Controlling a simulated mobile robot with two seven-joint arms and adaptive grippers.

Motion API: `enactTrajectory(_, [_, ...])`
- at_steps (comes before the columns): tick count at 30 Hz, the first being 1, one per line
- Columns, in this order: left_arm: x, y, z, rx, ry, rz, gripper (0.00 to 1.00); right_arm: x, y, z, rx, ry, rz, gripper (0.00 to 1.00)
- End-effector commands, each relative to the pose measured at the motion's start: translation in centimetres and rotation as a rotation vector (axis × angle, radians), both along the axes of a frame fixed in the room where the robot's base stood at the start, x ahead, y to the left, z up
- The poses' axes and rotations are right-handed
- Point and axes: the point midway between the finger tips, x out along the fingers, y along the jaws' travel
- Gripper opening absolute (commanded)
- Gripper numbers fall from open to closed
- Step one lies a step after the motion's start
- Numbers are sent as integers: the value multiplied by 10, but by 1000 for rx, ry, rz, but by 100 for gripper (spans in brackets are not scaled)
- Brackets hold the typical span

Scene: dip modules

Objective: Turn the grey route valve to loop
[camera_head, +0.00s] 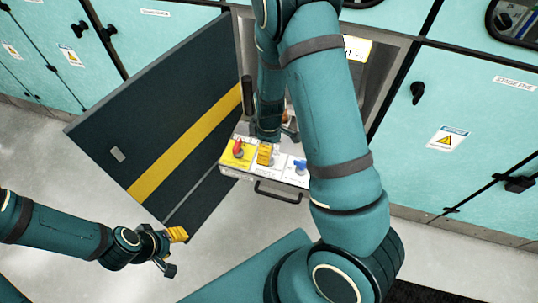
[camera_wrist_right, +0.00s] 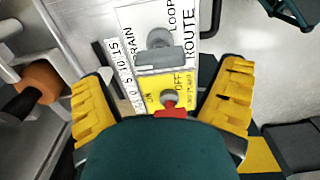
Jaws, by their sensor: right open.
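The grey route valve (camera_wrist_right: 165,57) is in the right wrist view, on a white plate marked DRAIN, LOOP and ROUTE. Its grey bar handle lies across the plate; I cannot tell which mark it points at. My right gripper (camera_wrist_right: 163,85) is open, its yellow fingers apart on either side of the plates, not closed on the valve. In the head view one yellow finger (camera_head: 264,155) shows over the middle plate, and the grey valve is hidden there. My left gripper (camera_head: 173,251) is open and empty, over the floor at the lower left.
A red valve (camera_wrist_right: 172,108) on a yellow ON/OFF plate sits beside the route plate. A blue valve (camera_head: 300,167) is on the other side. An orange knob (camera_wrist_right: 38,82) is left in the wrist view. The open dark door (camera_head: 160,110) stands left of the panel.

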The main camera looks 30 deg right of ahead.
Motion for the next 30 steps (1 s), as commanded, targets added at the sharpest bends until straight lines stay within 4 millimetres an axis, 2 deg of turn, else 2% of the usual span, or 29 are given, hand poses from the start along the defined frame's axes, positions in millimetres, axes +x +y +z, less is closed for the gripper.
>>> enactTrajectory(1, [1,0,-4,0,-2,1,46,-1,0,-11,0,3,-1,92])
enactTrajectory(3, [1,0,-7,0,-3,1,46,-1,0,-20,0,3,-2,92])
enactTrajectory(7, [2,0,-9,1,-5,1,46,0,0,-30,0,1,0,92])
enactTrajectory(19, [2,0,-10,1,-6,1,46,0,0,-35,0,0,-1,90])
enactTrajectory(23, [2,0,-10,1,-6,1,46,0,0,-35,0,0,0,44])
enactTrajectory(24, [2,0,-10,1,-6,1,46,0,0,-35,0,0,-1,30])
enactTrajectory(25, [2,0,-10,1,-6,1,46,0,0,-35,0,0,0,23])
enactTrajectory(30, [2,0,-10,1,-6,1,46,0,0,-34,1,-1,-1,23])
